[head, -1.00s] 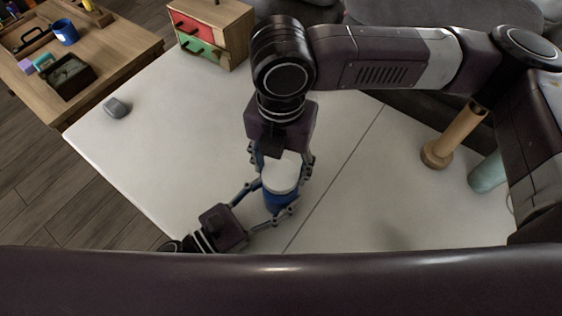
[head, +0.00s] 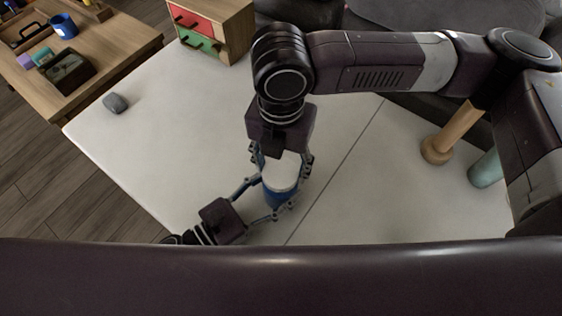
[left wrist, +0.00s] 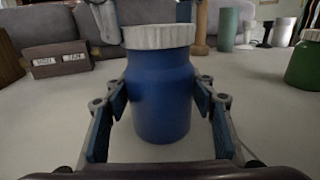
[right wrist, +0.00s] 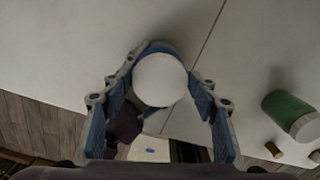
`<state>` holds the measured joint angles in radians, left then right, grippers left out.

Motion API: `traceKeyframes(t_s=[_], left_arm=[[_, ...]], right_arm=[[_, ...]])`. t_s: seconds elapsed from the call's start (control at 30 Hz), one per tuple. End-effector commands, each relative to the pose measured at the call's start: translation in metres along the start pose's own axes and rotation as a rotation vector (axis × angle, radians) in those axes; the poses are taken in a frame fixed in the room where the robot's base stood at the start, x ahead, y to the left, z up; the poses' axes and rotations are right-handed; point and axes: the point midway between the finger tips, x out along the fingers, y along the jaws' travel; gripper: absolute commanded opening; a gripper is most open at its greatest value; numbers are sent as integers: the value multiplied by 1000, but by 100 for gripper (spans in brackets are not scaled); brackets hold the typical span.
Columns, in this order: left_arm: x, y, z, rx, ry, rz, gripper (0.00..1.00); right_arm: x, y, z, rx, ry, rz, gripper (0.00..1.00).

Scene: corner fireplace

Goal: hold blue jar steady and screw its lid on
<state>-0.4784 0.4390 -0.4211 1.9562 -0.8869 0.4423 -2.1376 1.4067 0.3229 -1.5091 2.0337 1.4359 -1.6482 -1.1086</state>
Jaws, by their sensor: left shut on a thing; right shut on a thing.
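The blue jar (head: 277,196) stands upright on the white table and shows large in the left wrist view (left wrist: 160,100). The white lid (left wrist: 158,36) sits on top of the jar's mouth; how far it is threaded I cannot tell. My left gripper (head: 270,212) is shut around the jar's body from the left, low near the table. My right gripper (head: 281,165) comes from above and is shut on the lid, which shows as a white disc in the right wrist view (right wrist: 160,80).
A green jar (right wrist: 289,110) with a pale lid stands apart on the table. A wooden cylinder (head: 450,138) and a pale green cylinder (head: 486,170) stand at the right. A grey rounded object (head: 115,103) lies at the left. A small drawer chest (head: 213,30) stands behind.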

Motion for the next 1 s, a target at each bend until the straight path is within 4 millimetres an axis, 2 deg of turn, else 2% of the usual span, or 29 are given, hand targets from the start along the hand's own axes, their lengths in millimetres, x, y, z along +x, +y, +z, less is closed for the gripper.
traceKeyframes(t_s=[0.8, 0.83, 1.0], left_arm=[[0, 0, 0, 0, -1, 0, 8], [0, 0, 0, 0, -1, 0, 0], [0, 0, 0, 0, -1, 0, 0]], right_arm=[[12, 0, 0, 0, 0, -1, 43], [11, 0, 0, 1, -1, 0, 43], [12, 0, 0, 97, 1, 0, 43]])
